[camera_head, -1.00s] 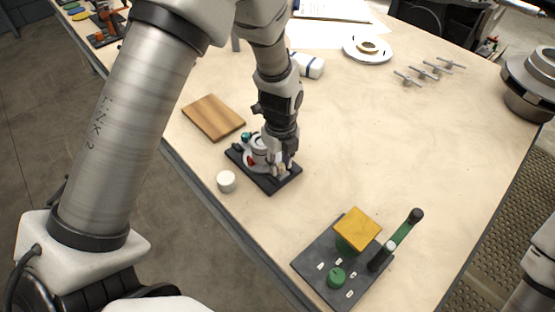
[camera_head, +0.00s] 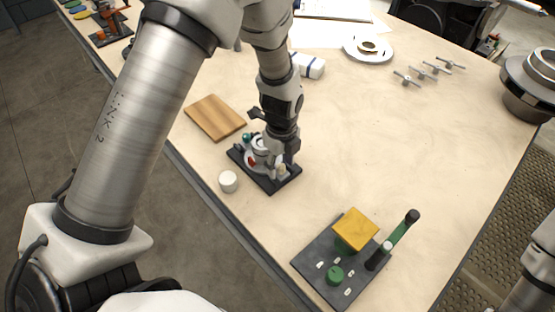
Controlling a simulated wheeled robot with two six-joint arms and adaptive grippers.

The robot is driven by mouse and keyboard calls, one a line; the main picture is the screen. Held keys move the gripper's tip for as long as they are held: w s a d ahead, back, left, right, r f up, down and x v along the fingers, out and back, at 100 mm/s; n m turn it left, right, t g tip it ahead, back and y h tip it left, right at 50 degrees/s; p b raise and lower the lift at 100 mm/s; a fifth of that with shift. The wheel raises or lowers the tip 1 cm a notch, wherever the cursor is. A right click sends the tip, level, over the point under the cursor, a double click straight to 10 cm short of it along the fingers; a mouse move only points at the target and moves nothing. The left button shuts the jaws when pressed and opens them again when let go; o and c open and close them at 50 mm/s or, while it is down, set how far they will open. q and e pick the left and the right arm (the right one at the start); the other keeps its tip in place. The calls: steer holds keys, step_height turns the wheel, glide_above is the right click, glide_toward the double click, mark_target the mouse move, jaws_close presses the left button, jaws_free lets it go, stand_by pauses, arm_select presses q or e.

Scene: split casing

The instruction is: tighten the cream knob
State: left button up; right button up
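A small dark base plate (camera_head: 277,186) with a grey and white split casing (camera_head: 257,154) sits near the table's front edge. The casing carries red and teal parts. A small cream piece, seemingly the cream knob (camera_head: 282,170), shows at its right end, partly hidden. My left gripper (camera_head: 287,161) points down right at this piece. Its fingers are small and overlapped by the casing, so I cannot tell whether they grip the knob or stand open around it. My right gripper is out of view; only part of my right arm shows at the right edge.
A white cylinder (camera_head: 228,181) stands just left of the plate, and a wooden board (camera_head: 215,117) lies behind it. A dark panel (camera_head: 318,254) with a yellow block, green knob and lever is at front right. The table's middle right is clear.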

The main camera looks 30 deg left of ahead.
mark_target(280, 165)
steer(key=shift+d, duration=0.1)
arm_select(q)
steer(key=shift+r, duration=0.25)
step_height(280, 165, up, 12)
steer(key=shift+f, duration=0.25)
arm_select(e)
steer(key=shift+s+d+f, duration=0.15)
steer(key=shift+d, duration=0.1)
arm_select(q)
steer(key=shift+w+a, duration=0.1)
